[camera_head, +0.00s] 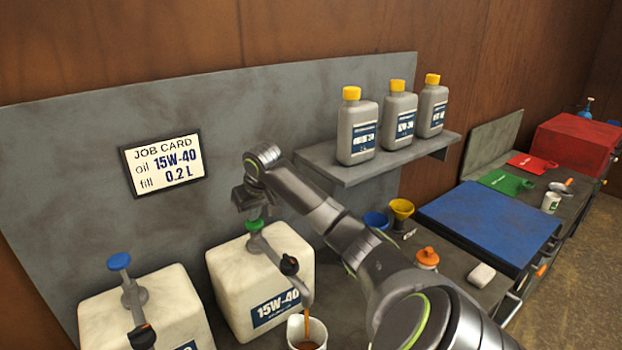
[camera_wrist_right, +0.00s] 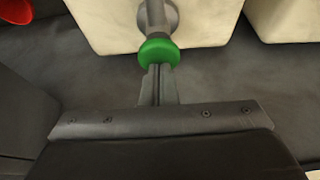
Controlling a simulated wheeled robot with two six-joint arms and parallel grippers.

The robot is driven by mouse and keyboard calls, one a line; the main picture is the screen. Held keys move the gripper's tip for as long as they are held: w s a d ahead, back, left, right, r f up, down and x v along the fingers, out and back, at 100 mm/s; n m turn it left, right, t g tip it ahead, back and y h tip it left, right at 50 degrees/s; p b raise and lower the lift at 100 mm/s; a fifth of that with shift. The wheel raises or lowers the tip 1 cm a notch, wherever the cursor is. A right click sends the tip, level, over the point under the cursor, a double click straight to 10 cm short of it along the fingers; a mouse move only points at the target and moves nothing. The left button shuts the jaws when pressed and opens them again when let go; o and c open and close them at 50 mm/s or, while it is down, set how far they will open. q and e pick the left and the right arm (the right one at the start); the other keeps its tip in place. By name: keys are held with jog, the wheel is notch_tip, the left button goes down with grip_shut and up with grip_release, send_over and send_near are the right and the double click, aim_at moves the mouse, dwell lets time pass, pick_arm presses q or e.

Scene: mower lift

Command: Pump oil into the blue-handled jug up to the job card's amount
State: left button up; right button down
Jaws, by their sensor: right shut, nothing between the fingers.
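My right gripper (camera_head: 252,208) is shut and points down at the green knob (camera_head: 254,225) of the pump on the 15W-40 container (camera_head: 225,275). In the right wrist view its fingertips (camera_wrist_right: 159,88) meet the green knob (camera_wrist_right: 159,52) or hover just over it; I cannot tell which. Brown oil (camera_head: 307,322) streams from that pump's spout into a white jug (camera_head: 318,327) below. Brown oil shows inside the jug; its handle and any scale are out of sight. The job card (camera_head: 162,163) reads oil 15W-40, fill 0.2 L. My left gripper is not in view.
A second white container (camera_head: 170,300) with a blue-knobbed pump (camera_head: 119,262) stands at the left. Several yellow-capped bottles (camera_head: 357,130) stand on the shelf (camera_head: 350,172). Funnels (camera_head: 402,212) and an orange-topped item (camera_head: 427,257) lie behind my right arm. A blue mat (camera_head: 490,222) is at the right.

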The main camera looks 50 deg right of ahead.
jog(key=shift+f, duration=0.45)
jog(key=shift+r, duration=0.1)
jog(key=shift+r+p, duration=0.7)
jog(key=shift+r, duration=2.4)
jog(key=shift+f, duration=0.2)
